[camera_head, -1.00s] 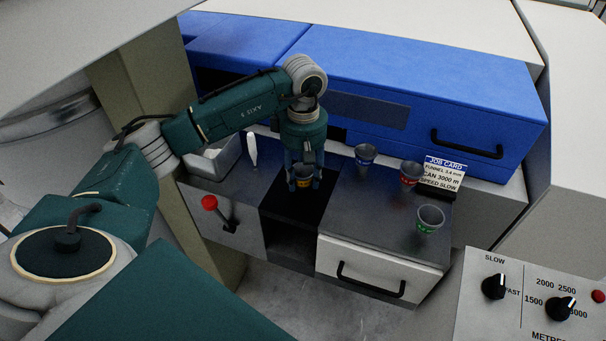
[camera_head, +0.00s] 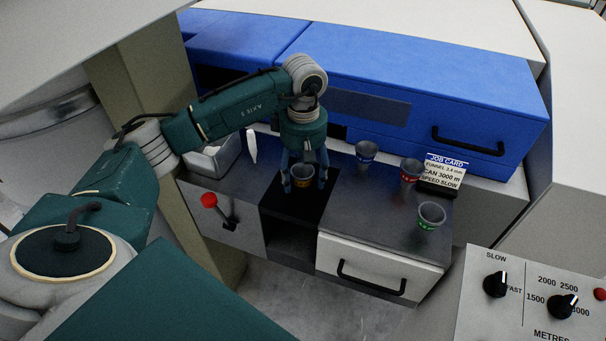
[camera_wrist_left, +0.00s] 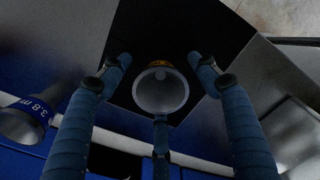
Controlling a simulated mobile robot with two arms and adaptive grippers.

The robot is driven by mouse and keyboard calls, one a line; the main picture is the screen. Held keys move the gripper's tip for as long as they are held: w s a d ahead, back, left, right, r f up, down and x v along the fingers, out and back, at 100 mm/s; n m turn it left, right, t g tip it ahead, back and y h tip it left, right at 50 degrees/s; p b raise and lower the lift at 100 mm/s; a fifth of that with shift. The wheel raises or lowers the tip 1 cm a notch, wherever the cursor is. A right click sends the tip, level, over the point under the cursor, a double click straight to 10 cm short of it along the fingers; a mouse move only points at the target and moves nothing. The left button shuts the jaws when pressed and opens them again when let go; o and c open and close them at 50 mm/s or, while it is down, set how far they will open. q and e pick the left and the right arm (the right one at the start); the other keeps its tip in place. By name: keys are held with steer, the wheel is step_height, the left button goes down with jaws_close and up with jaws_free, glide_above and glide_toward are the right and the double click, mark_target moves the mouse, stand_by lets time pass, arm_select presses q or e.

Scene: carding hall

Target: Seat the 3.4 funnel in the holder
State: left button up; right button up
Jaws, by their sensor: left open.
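A grey funnel with a yellow-orange band (camera_head: 302,172) stands upright on the black plate (camera_head: 293,207) in the middle of the bench. Its number is not readable. My left gripper (camera_head: 304,183) is directly above with its fingers spread around the funnel, open and apart from it. In the left wrist view the funnel (camera_wrist_left: 160,92) shows mouth-up between the spread fingers (camera_wrist_left: 160,78). Whether its lower end sits in a holder opening is hidden. My right gripper is not in view.
A blue-banded funnel (camera_head: 365,155), marked 3.8 in the wrist view (camera_wrist_left: 24,121), a red-banded funnel (camera_head: 410,172) and a green-banded funnel (camera_head: 430,216) stand to the right. A job card (camera_head: 444,170) reads funnel 3.4 mm. A red-knobbed lever (camera_head: 209,200) is at front left.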

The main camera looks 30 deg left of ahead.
arm_select(q)
step_height(320, 180, up, 12)
stand_by(0.4)
